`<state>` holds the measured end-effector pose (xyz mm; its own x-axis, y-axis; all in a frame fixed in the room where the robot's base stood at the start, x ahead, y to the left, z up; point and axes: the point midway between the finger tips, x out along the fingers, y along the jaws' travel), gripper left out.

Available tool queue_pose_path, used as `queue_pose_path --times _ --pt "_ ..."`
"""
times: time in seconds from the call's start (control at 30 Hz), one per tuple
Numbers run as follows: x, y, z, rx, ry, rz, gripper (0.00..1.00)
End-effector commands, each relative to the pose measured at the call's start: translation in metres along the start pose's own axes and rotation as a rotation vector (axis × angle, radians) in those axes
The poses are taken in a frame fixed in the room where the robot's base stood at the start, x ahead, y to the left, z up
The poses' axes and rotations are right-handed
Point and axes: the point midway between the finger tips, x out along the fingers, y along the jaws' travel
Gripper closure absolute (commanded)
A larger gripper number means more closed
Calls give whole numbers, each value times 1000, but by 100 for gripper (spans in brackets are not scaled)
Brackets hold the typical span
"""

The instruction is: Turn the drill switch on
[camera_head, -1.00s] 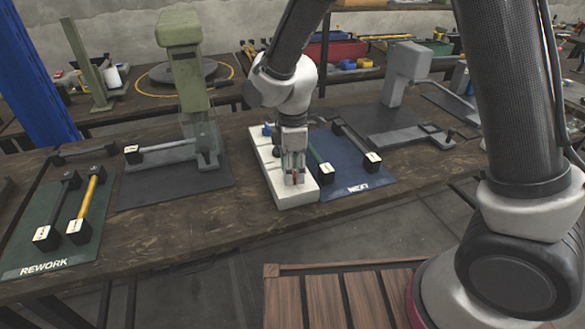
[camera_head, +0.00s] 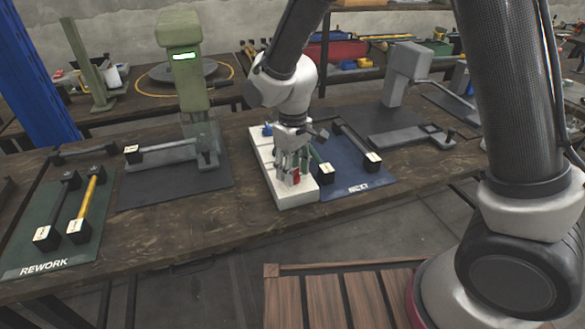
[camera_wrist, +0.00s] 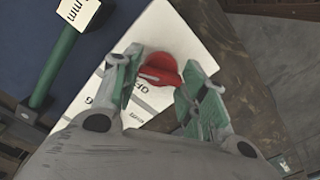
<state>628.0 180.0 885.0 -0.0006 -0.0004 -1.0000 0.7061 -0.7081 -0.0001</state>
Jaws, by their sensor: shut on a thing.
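A white switch panel (camera_head: 285,200) lies on the bench, and its near end bears a red switch knob (camera_head: 296,177). My gripper (camera_head: 288,168) points down over this end of the panel. In the wrist view the red knob (camera_wrist: 160,70) sits between the two fingertips, and the gripper is shut on it. Dark lettering shows on the white panel (camera_wrist: 190,35) around the knob.
A blue NEXT mat (camera_head: 350,178) with dark and green handled gauges lies right of the panel. A green REWORK mat (camera_head: 30,235) with a black and a yellow gauge is at the left. A grey press (camera_head: 408,65) stands at the back right. Bare bench lies front left of the panel.

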Motion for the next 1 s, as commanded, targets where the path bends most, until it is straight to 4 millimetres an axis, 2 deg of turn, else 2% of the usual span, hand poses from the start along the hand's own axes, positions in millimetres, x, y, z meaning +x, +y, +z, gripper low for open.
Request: queue_pose_path --times 0.33,0.9,0.93,1.0 --pt "-1 0 -1 143 2 0 81" --pt "-1 0 -1 172 3 0 81" --pt "-1 0 -1 171 3 0 52" --pt "-1 0 -1 171 3 0 39"
